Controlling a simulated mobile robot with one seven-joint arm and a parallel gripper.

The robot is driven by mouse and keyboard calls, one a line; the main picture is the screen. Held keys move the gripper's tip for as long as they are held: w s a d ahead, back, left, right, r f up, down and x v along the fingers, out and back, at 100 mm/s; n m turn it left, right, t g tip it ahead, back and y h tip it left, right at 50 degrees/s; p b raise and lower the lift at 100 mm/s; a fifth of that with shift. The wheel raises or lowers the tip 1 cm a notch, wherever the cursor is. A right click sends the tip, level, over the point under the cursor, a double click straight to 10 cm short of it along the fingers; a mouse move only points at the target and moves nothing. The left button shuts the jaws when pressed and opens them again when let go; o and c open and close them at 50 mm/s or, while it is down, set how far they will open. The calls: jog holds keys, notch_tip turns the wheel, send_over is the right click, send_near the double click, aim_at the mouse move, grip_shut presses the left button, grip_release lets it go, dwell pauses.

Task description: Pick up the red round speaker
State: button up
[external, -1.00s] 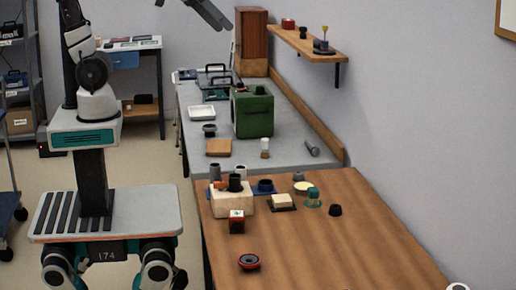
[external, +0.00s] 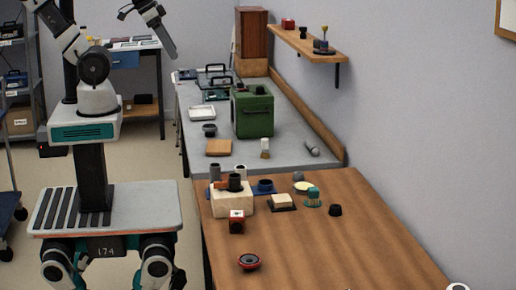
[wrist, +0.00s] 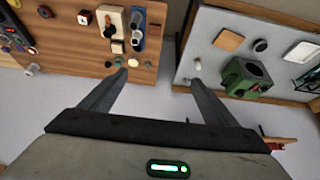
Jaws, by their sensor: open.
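The red round speaker (external: 249,262), a dark cone with a red rim, lies face up near the front left of the wooden table. In the wrist view it appears to be the small round thing (wrist: 45,12) near the top left. My gripper (external: 169,52) is high up and left of the tables in the external view, far from the speaker. In the wrist view my gripper (wrist: 157,78) has its two fingers wide apart with nothing between them.
A small red-and-black boxy item (external: 237,222) and a cream block (external: 232,203) stand behind the speaker. Several small parts lie farther back. The grey bench (external: 285,155) holds a green box (external: 252,113). The wooden table's right front (external: 340,250) is clear.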

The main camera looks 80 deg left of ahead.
jog(key=shift+c, duration=1.4)
